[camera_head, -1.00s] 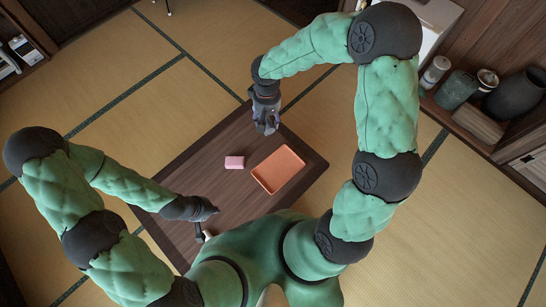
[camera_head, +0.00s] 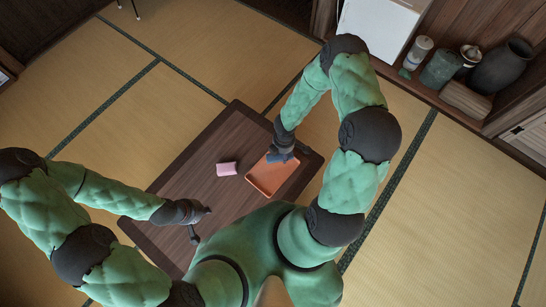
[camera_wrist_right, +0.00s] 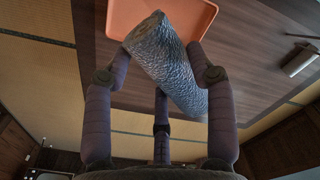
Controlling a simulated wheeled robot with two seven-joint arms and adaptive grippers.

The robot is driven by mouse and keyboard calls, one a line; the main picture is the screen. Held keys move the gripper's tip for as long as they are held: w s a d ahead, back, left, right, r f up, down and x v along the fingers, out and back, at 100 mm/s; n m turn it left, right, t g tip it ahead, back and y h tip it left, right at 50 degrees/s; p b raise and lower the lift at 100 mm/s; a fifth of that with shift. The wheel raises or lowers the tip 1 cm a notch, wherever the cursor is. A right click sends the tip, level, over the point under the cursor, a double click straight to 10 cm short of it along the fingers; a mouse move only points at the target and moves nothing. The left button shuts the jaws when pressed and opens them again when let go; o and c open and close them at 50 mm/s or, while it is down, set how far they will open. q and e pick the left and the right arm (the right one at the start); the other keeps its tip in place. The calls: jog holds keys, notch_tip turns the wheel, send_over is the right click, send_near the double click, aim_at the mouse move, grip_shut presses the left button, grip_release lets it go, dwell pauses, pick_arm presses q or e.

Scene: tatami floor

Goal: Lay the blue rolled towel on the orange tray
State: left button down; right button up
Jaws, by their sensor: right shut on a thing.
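The blue rolled towel (camera_wrist_right: 165,65) is held between the fingers of my right gripper (camera_wrist_right: 162,70) in the right wrist view. In the head view my right gripper (camera_head: 280,150) is over the far end of the orange tray (camera_head: 268,180), and the towel (camera_head: 280,157) shows as a small blue patch there. The tray also shows behind the towel in the right wrist view (camera_wrist_right: 122,18). I cannot tell whether the towel touches the tray. My left gripper (camera_head: 207,211) is over the left front part of the table; its fingers are too small to read.
The dark wooden table (camera_head: 200,190) stands on the tatami floor. A pink thing (camera_head: 227,168) lies on it, left of the tray. A small light-headed item (camera_head: 194,236) lies near my left gripper. Jars (camera_head: 440,68) stand on a shelf at the upper right.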

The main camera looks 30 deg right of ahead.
jog(key=s+a+f+n+b, duration=0.2)
jog(key=s+a+f+n, duration=0.45)
jog(key=s+f, duration=0.45)
jog(key=b, duration=0.5)
send_over(278, 171)
jog(key=shift+n, duration=0.45)
jog(key=f, duration=0.9)
jog(key=shift+s+a+f, duration=0.1)
jog(key=shift+s+f, duration=0.05)
jog(key=shift+s, duration=0.05)
jog(key=shift+w+f, duration=0.1)
jog(key=shift+f, duration=0.1)
jog(key=shift+w+f+b, duration=0.1)
jog(key=shift+f+b, duration=0.35)
jog(key=shift+f, duration=1.1)
jog(key=shift+f, duration=0.1)
jog(key=o, duration=0.6)
jog(key=shift+c, duration=0.2)
jog(key=o, duration=0.4)
jog(key=shift+o, duration=0.2)
